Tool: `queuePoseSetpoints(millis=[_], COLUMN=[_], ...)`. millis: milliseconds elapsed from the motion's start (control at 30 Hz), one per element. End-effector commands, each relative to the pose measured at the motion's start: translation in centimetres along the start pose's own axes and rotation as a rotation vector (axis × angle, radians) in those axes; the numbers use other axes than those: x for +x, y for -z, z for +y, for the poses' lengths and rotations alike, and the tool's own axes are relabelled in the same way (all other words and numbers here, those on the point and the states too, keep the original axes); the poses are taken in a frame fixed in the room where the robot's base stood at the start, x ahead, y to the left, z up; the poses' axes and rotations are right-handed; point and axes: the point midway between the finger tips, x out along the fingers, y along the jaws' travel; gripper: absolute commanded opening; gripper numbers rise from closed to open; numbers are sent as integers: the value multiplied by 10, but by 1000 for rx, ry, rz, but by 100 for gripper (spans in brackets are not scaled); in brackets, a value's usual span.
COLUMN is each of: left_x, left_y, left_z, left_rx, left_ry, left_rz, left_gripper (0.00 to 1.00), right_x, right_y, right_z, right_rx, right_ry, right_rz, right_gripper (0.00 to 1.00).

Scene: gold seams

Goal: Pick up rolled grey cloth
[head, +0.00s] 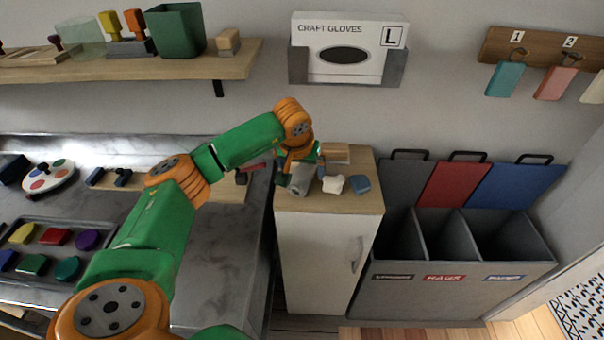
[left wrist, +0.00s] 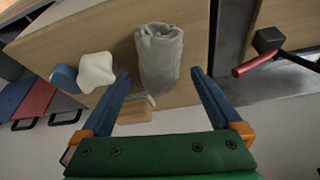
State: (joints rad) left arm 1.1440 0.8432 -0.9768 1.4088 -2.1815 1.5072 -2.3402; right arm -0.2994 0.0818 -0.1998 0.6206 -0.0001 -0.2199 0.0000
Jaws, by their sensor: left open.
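The rolled grey cloth (head: 301,182) lies on the wooden top of a small white cabinet (head: 328,200). In the left wrist view the cloth (left wrist: 160,62) is a pale grey roll with its open end away from me. My left gripper (head: 297,168) is over the cabinet top at the cloth and partly hides it in the head view. In the left wrist view its two blue fingers (left wrist: 160,76) are spread open, one towards each side of the near end of the roll. Nothing is held. My right gripper is not in view.
A white lumpy object (head: 333,184) and a blue block (head: 361,185) lie right of the cloth, with a wooden block (head: 334,153) behind. A red-handled tool (left wrist: 254,64) is on the left counter. Three bins (head: 455,270) with grey, red and blue lids stand right.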

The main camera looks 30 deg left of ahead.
Motion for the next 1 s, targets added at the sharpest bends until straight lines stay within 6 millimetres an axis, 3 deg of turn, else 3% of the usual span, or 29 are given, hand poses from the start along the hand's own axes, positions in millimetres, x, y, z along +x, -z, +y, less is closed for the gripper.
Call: queuePoseSetpoints(millis=[267, 600, 867, 1000], left_x=[10, 9, 8, -6], left_y=[0, 0, 1, 7], left_z=[0, 0, 0, 0], left_rx=[0, -1, -1, -1], left_ry=[-1, -1, -2, -2], left_rz=[1, 1, 2, 5], left_gripper=[98, 10, 10, 10], right_x=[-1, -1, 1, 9], right_y=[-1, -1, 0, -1], right_z=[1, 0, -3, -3], right_rx=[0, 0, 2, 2], right_ry=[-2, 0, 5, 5], right_rz=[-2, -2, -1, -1], right_gripper=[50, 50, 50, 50])
